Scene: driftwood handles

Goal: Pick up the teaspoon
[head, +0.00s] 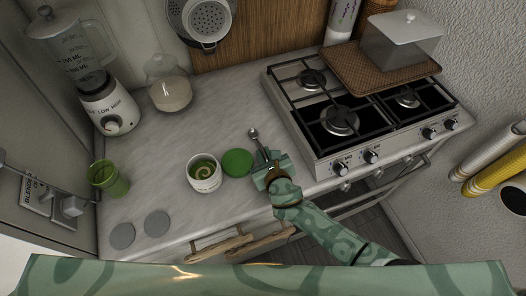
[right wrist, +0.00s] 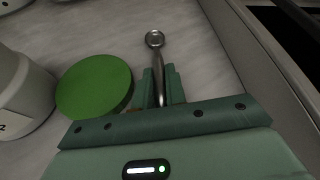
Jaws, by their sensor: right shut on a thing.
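The teaspoon (head: 255,138) is a small metal spoon at the counter's front part, left of the stove. My right gripper (head: 264,160) is shut on its handle, with the bowl end sticking out past the fingertips. In the right wrist view the teaspoon (right wrist: 156,62) shows between the two green fingers of the gripper (right wrist: 161,84), its bowl pointing away. I cannot tell whether the spoon touches the counter or is raised. The rest of the handle is hidden by the gripper. My left gripper is not in view.
A green round disc (head: 237,162) lies just left of the gripper, beside a white cup (head: 204,178). The gas stove (head: 340,125) stands close on the right. A green glass (head: 108,180), blender (head: 105,105) and glass jar (head: 168,90) stand farther left. The counter behind the spoon is clear.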

